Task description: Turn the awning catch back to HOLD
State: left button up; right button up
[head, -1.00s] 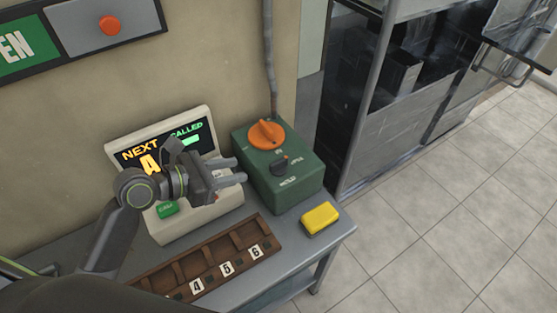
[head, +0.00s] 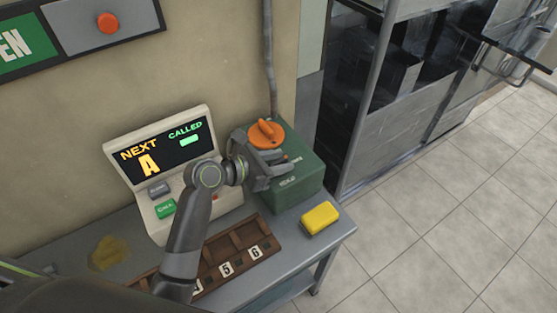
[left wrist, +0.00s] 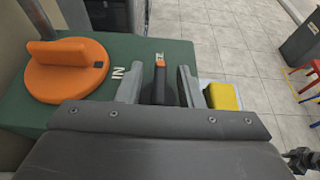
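A green box (head: 299,188) stands on the bench with a large orange dial (head: 266,133) on top. In the left wrist view, the catch, a small black lever with an orange tip (left wrist: 159,80), sits on the box beside the letters IN. My left gripper (head: 286,165) is over the box. In the left wrist view its two fingers (left wrist: 160,88) stand open on either side of the lever, with a gap at each side. The gripper mostly hides the lever in the head view. The lettering by the lever is too small to read surely.
A yellow block (head: 320,219) lies right of the box. A lit NEXT/CALLED display (head: 160,150) stands left of it. A brown numbered tray (head: 213,250) lies in front on the grey bench (head: 335,235). Open tiled floor lies right.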

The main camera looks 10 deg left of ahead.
pick_arm(q)
grip_shut()
dwell(0.4)
jog(key=shift+w+r+m+g+h+p, duration=0.1)
jog(key=shift+m+g+h+p, duration=0.55)
jog(key=shift+p, duration=0.4)
jog(key=shift+m+g+h+p, duration=0.35)
jog(key=shift+m+g+p, duration=0.2)
jog(key=shift+m+p, duration=0.2)
jog(key=shift+m+g+h+p, duration=0.6)
jog(key=shift+m+g+p, duration=0.1)
jog(key=shift+m+g, duration=0.45)
jog(key=shift+m+g+h+p, duration=0.4)
jog(key=shift+m+g, duration=0.65)
jog(key=shift+g, duration=0.5)
